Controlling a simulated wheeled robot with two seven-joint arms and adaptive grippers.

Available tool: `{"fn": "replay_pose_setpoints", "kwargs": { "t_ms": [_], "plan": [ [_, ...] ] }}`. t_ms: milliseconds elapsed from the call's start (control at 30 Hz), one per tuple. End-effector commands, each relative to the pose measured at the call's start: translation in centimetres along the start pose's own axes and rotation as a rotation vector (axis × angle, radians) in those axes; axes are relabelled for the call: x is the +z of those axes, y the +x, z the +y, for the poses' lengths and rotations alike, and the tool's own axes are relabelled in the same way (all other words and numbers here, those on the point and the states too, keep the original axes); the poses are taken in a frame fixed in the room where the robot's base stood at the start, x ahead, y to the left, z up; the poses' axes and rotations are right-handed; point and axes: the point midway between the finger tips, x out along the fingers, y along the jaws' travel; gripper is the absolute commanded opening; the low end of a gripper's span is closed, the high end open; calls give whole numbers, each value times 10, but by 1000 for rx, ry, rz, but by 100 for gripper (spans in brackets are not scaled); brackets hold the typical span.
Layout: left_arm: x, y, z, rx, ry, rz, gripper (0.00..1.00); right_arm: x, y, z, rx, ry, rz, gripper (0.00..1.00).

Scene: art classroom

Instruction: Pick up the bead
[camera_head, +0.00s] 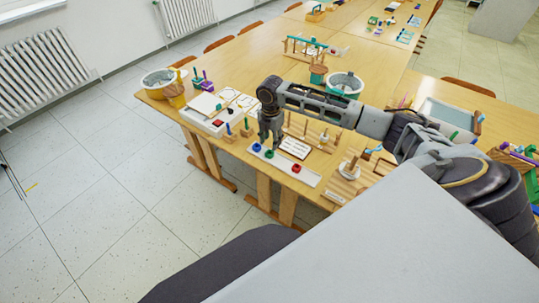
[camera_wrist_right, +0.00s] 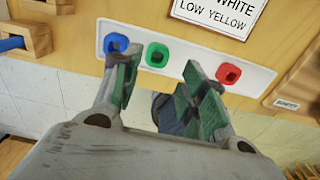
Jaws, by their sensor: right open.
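Three square-holed beads lie in a row on a white tray (camera_head: 283,163) at the table's near edge. The blue bead (camera_head: 256,147) is at the left end, the green bead (camera_head: 269,154) is beside it, and the red bead (camera_head: 296,168) is to the right. In the right wrist view are the blue bead (camera_wrist_right: 116,43), the green bead (camera_wrist_right: 157,54) and the red bead (camera_wrist_right: 229,73). My right gripper (camera_head: 268,139) is open and points down near the blue and green beads. In the wrist view its fingertips (camera_wrist_right: 160,72) are apart, with green between them and nothing held. My left gripper is out of view.
A printed card (camera_head: 295,147) reading "WHITE, LOW YELLOW" lies behind the tray. Wooden pegs and a white box (camera_head: 214,118) stand close by on the left. A wooden block with a white peg piece (camera_head: 349,170) is to the right. Floor is open in front.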

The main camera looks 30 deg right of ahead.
Motion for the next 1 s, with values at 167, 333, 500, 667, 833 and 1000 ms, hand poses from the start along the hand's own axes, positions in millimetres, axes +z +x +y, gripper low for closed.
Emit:
{"fn": "replay_pose_setpoints", "kwargs": {
  "t_ms": [167, 333, 500, 667, 833, 1000],
  "plan": [
    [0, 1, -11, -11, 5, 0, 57, -1, 18, 0, -1, -1, 0, 43],
    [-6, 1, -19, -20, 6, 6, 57, 0, 23, 0, 1, -1, 0, 43],
    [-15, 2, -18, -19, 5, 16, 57, 0, 23, 0, 1, -1, 0, 43],
    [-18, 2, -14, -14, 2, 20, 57, -1, 24, 0, 1, -1, 0, 43],
    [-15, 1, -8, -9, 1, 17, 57, -2, 35, 1, -1, -1, 1, 43],
    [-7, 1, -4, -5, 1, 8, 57, -5, 54, 4, -1, -2, 1, 43]
  ]
}}
